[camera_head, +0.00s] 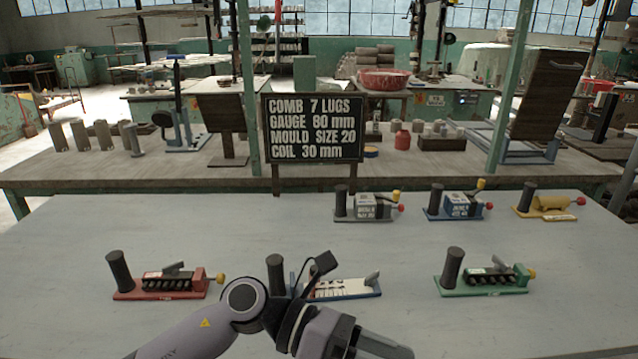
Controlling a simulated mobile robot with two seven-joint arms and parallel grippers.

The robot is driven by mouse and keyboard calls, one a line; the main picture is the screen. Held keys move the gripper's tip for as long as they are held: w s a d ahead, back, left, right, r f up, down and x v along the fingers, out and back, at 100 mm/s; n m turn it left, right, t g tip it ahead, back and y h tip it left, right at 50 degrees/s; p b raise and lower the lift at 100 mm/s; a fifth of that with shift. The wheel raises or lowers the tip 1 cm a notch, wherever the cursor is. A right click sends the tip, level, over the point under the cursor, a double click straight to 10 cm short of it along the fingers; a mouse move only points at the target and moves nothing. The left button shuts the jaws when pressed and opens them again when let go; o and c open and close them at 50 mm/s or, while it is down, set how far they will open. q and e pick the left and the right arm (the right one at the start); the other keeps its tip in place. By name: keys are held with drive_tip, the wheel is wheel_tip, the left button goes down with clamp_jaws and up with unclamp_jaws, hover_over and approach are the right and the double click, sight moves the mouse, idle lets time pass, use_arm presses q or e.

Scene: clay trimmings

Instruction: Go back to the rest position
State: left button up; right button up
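My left arm comes in from the bottom left, and its gripper (378,346) hangs over the front middle of the grey table (70,235). The gripper is cut off by the bottom edge, so its opening cannot be told, and nothing shows held in it. My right gripper is out of view. The arm partly covers a blue-based tool (362,286) with a white plate. A red-based tool (160,290) stands to the left and a green-based tool (488,280) to the right, each with a dark upright post.
A black sign (313,128) with white lettering stands behind. The table's left and far-right areas are clear.

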use_arm(q)
drive_tip(key=w+a+f+n+t, duration=0.2)
drive_tip(key=w+a+n+t, duration=0.15)
drive_tip(key=n+t, duration=0.55)
drive_tip(key=w+a+f+n+t+y, duration=0.15)
drive_tip(key=a+n+t, duration=0.3)
drive_tip(key=n, duration=0.75)
drive_tip(key=w+a+f+n+t+h, duration=0.1)
drive_tip(key=w+a+f+n+t, duration=0.2)
drive_tip(key=n+t, duration=0.65)
drive_tip(key=s+a+f+n+g+y, duration=0.2)
drive_tip(key=s+a+f+n+y, duration=0.2)
drive_tip(key=a+f+n+y, duration=0.65)
drive_tip(key=s+a+f+n+g+y+p, duration=0.1)
drive_tip(key=s+a+f+n+g, duration=0.4)
drive_tip(key=s+f, duration=0.5)
drive_tip(key=a+n+y, duration=0.1)
drive_tip(key=a+n, duration=0.1)
drive_tip(key=shift+s+a+f+n, duration=0.15)
drive_tip(key=shift+s+n, duration=0.2)
drive_tip(key=shift+n, duration=0.05)
